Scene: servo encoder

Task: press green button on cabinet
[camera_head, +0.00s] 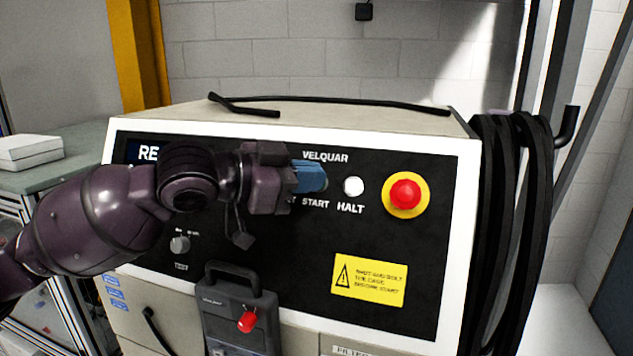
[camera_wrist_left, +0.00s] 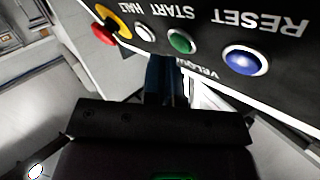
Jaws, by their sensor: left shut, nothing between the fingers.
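The cabinet (camera_head: 310,255) has a black front panel in a white frame. The green button (camera_wrist_left: 180,41) shows in the left wrist view by the START label, between a white button (camera_wrist_left: 145,31) and a blue button (camera_wrist_left: 246,60). In the head view my left gripper hides the green button; only the START lettering shows below the fingers. My left gripper (camera_head: 316,177) has blue fingers, shut and empty, pointing at the panel near that button. In the left wrist view the fingers (camera_wrist_left: 166,68) end just below the green button; I cannot tell whether they touch it. My right gripper is out of view.
The white HALT button (camera_head: 353,187) and the red emergency knob (camera_head: 405,194) on yellow sit right of my fingers. A grey handheld unit (camera_head: 238,290) hangs below. Black cables (camera_head: 510,220) hang at the cabinet's right side. A yellow warning label (camera_head: 369,279) is lower right.

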